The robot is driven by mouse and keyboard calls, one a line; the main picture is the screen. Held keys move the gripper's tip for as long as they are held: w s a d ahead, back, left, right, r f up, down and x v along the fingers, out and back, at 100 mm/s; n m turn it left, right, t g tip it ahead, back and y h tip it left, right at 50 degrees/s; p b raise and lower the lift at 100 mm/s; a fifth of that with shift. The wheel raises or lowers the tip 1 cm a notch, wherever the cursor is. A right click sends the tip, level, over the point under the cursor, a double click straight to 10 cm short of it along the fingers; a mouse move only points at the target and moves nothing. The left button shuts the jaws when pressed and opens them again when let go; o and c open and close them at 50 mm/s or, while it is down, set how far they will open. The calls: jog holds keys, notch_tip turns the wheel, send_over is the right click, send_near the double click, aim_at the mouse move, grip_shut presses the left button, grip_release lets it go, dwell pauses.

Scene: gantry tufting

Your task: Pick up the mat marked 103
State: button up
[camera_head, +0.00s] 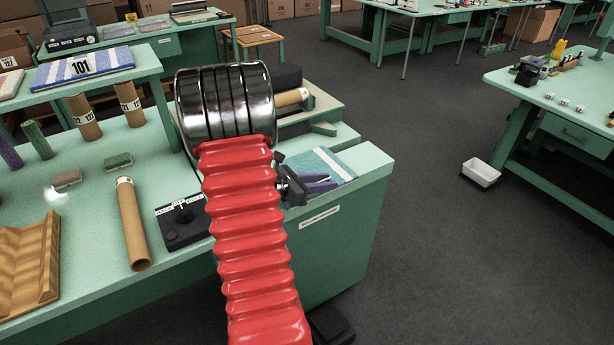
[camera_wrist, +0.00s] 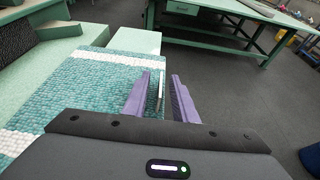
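A teal mat with white stripes (camera_head: 325,162) lies at the right end of the green bench, partly hidden by my arm. It fills the left of the wrist view (camera_wrist: 85,80). No number can be read on it. My gripper (camera_head: 322,184), with purple fingers, is at the mat's near right edge. In the wrist view its fingers (camera_wrist: 160,97) are apart, the left one over the mat and the right one beyond its edge over the floor. The mat's edge shows between them; I cannot tell whether they touch it. A blue-and-white mat marked 101 (camera_head: 100,65) lies on the raised shelf at left.
A cardboard tube (camera_head: 132,222), a black control box (camera_head: 182,224) and a wooden rack (camera_head: 28,262) occupy the bench. A white bin (camera_head: 481,173) stands on the floor by another green table (camera_head: 555,100). Open floor lies right of the bench.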

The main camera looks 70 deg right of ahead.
jog(key=shift+c, duration=0.3)
grip_shut()
dwell(0.3)
